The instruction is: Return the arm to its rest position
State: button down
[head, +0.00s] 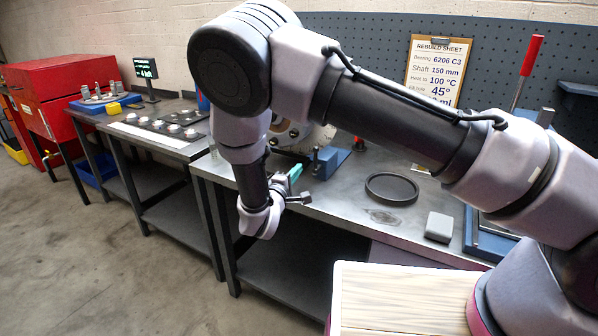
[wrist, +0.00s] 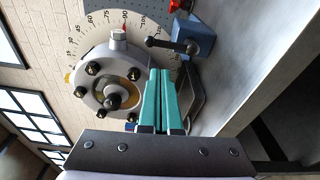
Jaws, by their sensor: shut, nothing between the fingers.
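My gripper (head: 296,172) hangs at the front edge of the grey metal bench (head: 340,200) in the head view, at the end of my bent arm. Its teal fingers also show in the wrist view (wrist: 159,72), pressed together with nothing between them. In the wrist view, a round metal rotor (wrist: 97,68) with several dark bolts stands beyond the fingers, in front of a white angle dial (wrist: 148,32). The fingers overlap its right side in the picture; I cannot tell how far apart they are. In the head view my arm hides most of the rotor.
A blue clamp (wrist: 194,36) with a dark handle stands beside the rotor. A wooden-topped surface (head: 400,300) is in front. Another bench (head: 150,138) and open floor are left.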

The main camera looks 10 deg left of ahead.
jog(key=shift+r, duration=0.1)
jog(key=s+d+r+m+g+h, duration=0.1)
jog(key=d+r+m+g, duration=0.4)
jog(key=d, duration=0.5)
jog(key=d+r+m+g+h, duration=0.2)
jog(key=d+r+m+g, duration=0.2)
jog(key=d+r, duration=0.4)
jog(key=s+d+r+m+g+h, duration=0.1)
jog(key=d+r+m+g, duration=0.35)
jog(key=d, duration=0.65)
jog(key=s+d+r+m+t+y, duration=0.1)
jog(key=s+d+r+m+y, duration=0.2)
jog(key=s+r, duration=0.6)
jog(key=s+d+r+m+t+y, duration=0.2)
jog(key=s+d+r+m+y, duration=0.2)
jog(key=s+r+y, duration=0.3)
jog(key=shift+s+d+r, duration=0.4)
jog(key=shift+s+r, duration=0.5)
jog(key=shift+s, duration=0.1)
